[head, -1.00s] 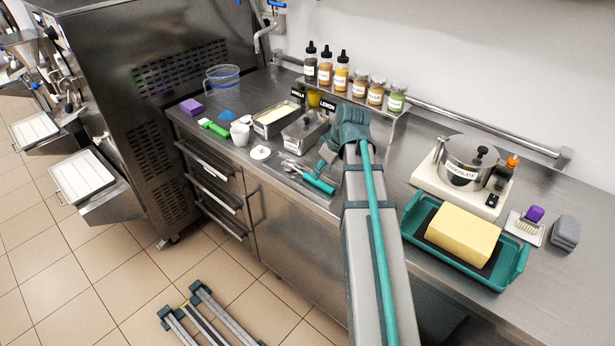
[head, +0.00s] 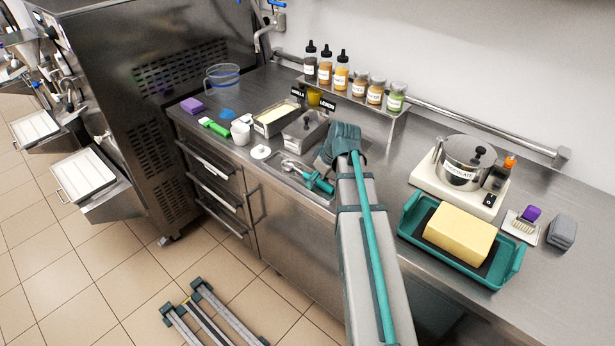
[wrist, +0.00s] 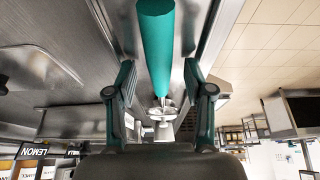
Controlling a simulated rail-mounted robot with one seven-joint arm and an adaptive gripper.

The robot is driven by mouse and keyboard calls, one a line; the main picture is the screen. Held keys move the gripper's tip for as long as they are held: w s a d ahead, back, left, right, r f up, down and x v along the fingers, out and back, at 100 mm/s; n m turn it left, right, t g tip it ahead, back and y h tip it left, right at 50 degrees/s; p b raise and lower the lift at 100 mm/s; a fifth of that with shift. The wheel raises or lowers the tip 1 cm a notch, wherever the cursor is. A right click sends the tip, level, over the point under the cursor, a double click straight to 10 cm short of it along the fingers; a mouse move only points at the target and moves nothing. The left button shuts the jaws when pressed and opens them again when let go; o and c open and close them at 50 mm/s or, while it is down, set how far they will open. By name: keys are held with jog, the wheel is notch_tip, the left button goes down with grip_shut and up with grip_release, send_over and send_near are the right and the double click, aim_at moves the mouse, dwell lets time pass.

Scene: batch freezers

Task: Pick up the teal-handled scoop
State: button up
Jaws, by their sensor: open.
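The teal-handled scoop (head: 319,184) lies at the front of the steel counter, by a shallow steel recess, with its metal end toward the left. In the wrist view its teal handle (wrist: 154,35) runs down from the top edge between my two fingers, and its shiny metal part shows beyond. My gripper (wrist: 158,72) is open, with one finger on each side of the handle and visible gaps. Nothing is gripped. In the head view my arm's end hangs just above and behind the handle, and the fingertips are hard to make out.
Two steel tubs (head: 304,131) with VANILLA and LEMON signs stand just behind the scoop. A white cup (head: 240,133) and a white round lid (head: 260,152) are to its left. A teal tray (head: 408,228) with a yellow block and a scale (head: 431,180) with a pot stand right.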

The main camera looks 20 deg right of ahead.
jog(key=shift+f, duration=0.2)
grip_shut()
dwell(0.3)
jog(key=shift+r, duration=0.1)
